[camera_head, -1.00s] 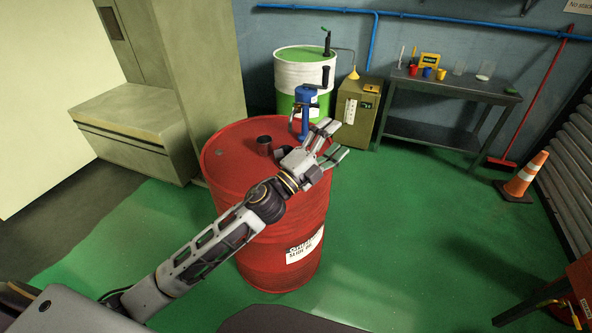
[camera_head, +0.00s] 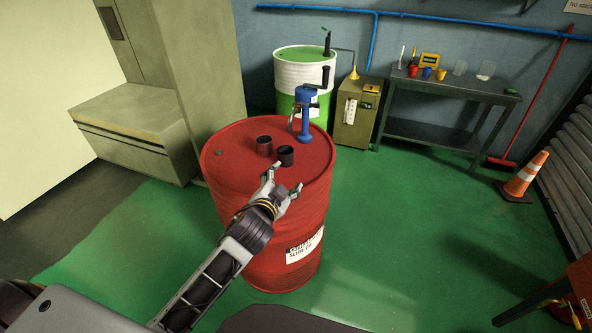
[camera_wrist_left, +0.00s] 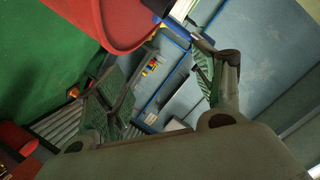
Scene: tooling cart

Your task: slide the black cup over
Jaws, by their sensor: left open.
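Two small dark cups stand upright on the lid of the red drum (camera_head: 235,163). The nearer, blacker cup (camera_head: 286,156) is right of the other dark cup (camera_head: 264,145), with a small gap between them. My left gripper (camera_head: 282,182) is open and empty at the drum's near rim, just in front of the blacker cup and apart from it. My right gripper is not in view.
A blue hand-crank pump (camera_head: 305,115) stands on the drum lid behind the cups. A green and white drum (camera_head: 292,72) and an olive cabinet (camera_head: 352,118) stand behind. A traffic cone (camera_head: 524,176) stands far right.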

